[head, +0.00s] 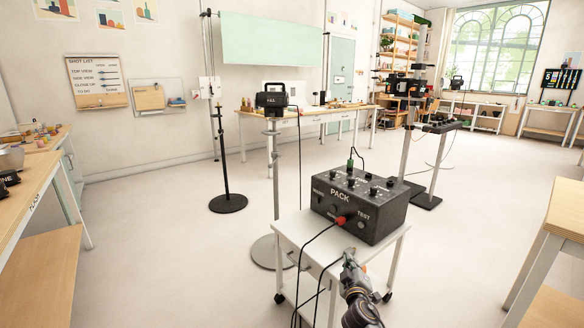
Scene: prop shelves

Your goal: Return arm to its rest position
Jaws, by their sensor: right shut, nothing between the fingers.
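My right arm comes up from the bottom edge, right of centre. My right gripper (349,258) is shut and empty. In the picture its tip is just below the front face of a dark box marked PACK and TEST (375,232). A red plug or knob (340,221) sits on the front of this box, a little above the gripper tip in the picture. I cannot tell how far the gripper is from the box. My left gripper does not show.
The box stands on a white wheeled cart (291,229) with black cables hanging at its front. Wooden tables stand at the left (28,187) and right (571,216) edges. Thin stands rise behind the cart, one on a black round base (228,204). Open floor lies around the cart.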

